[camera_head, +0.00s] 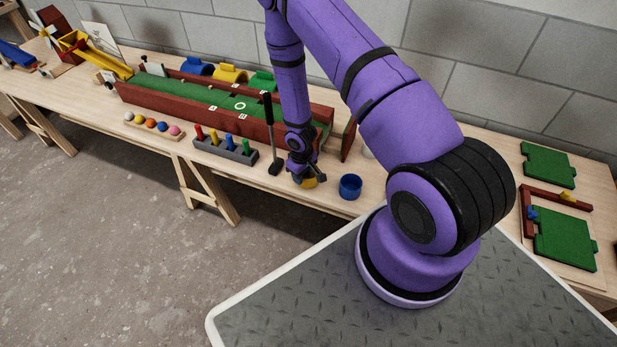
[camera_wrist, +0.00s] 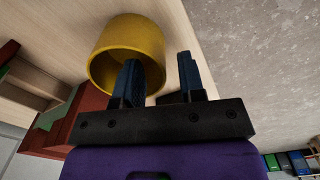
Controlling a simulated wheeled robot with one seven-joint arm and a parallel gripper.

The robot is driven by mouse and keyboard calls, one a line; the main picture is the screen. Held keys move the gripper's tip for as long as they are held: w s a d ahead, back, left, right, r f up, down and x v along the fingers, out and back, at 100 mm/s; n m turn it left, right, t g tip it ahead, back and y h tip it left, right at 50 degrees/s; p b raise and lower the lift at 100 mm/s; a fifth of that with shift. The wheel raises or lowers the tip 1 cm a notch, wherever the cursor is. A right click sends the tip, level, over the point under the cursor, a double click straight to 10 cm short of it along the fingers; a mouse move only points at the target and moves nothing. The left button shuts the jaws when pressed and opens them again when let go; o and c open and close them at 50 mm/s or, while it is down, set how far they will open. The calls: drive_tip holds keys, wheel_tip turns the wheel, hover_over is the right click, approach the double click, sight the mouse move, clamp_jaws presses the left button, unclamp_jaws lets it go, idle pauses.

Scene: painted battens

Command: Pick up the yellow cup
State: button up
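The yellow cup (camera_head: 309,183) stands on the workbench near its front edge, partly hidden by my gripper (camera_head: 306,174) right above it. In the wrist view the yellow cup (camera_wrist: 128,35) has its open mouth toward my gripper (camera_wrist: 160,75). One dark finger overlaps the cup's mouth and seems to reach into it. The other finger is outside the cup, to the right. The cup's right wall lies between the two fingers, with a gap showing beside it. My gripper is open and does not visibly pinch the wall.
A blue cup (camera_head: 350,186) stands just right of the yellow one. A dark mallet (camera_head: 270,135) stands upright to the left, beside a grey rack of coloured pegs (camera_head: 225,148). A red-walled green lane (camera_head: 190,97) lies behind. The bench's front edge is close.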

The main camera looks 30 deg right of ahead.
drive_tip(key=shift+f, duration=0.15)
clamp_jaws()
